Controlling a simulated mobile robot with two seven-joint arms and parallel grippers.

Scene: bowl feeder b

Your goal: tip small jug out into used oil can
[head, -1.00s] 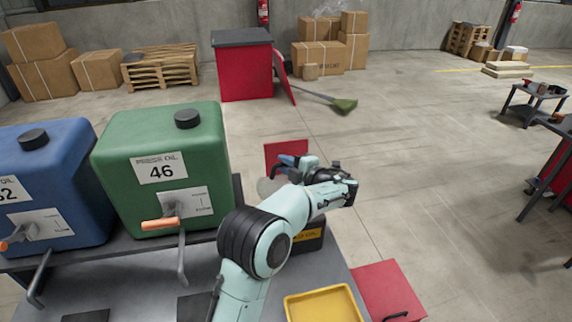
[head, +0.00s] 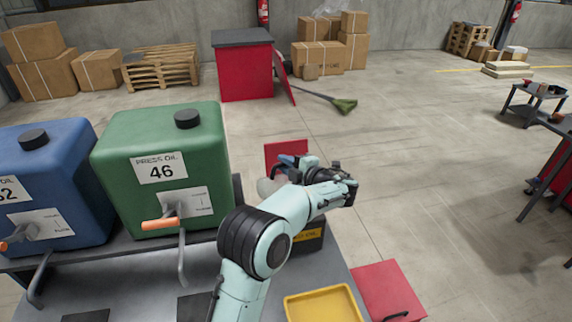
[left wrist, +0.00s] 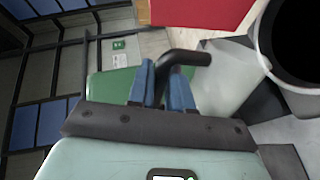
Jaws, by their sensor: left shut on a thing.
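The small jug (head: 268,187) is pale grey and partly hidden behind my left arm in the head view. In the left wrist view its pale body (left wrist: 228,82) and dark bent handle (left wrist: 190,57) show. My left gripper (head: 287,160) is shut on the handle, its blue fingers (left wrist: 163,85) on either side of it. A round dark opening with a pale rim is at the right of the wrist view. The used oil can (head: 309,238), black with a yellow label, stands below my forearm, mostly hidden. My right gripper is not in view.
A green oil tank (head: 160,195) with an orange-handled tap and a blue tank (head: 50,200) stand left on the grey bench (head: 130,290). A yellow tray (head: 322,306) lies at the front right. Red panels (head: 390,288) are near it.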

